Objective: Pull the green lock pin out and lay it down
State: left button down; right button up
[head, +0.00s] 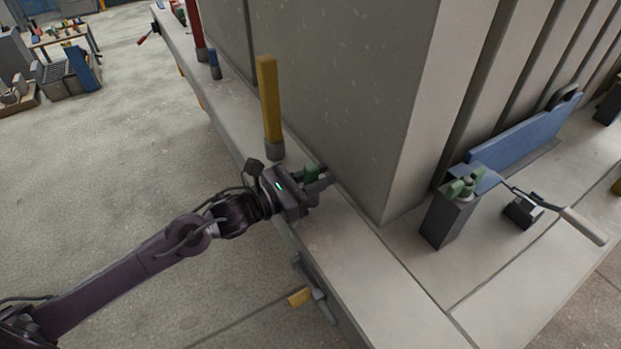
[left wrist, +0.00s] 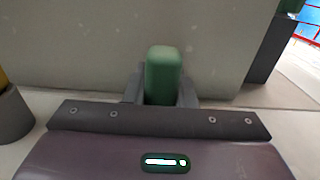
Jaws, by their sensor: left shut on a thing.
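The green lock pin (head: 311,173) shows at my left gripper (head: 318,182), beside the corner of the big grey panel block. In the left wrist view the pin (left wrist: 163,75) stands upright between the two grey fingers (left wrist: 163,90), which are shut on it. Its lower end is hidden behind the gripper body, so I cannot tell whether it still sits in a hole. My right gripper is not in view.
A yellow post (head: 268,98) in a grey socket stands just behind the left gripper. The grey panel block (head: 385,120) rises close beside it. A dark block with green wing parts (head: 463,189) and a long-handled tool (head: 582,226) are at right. The ledge (head: 375,275) in front is bare.

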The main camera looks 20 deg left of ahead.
pick_arm(q)
notch_tip(320, 180, up, 8)
jog(key=p, duration=0.3)
jog(key=shift+f+p, duration=0.25)
jog(key=shift+p, duration=0.1)
dwell(0.6)
jog(key=shift+r, duration=0.1)
dwell(0.4)
jog(key=shift+r+p, duration=0.75)
jog(key=shift+r, duration=1.15)
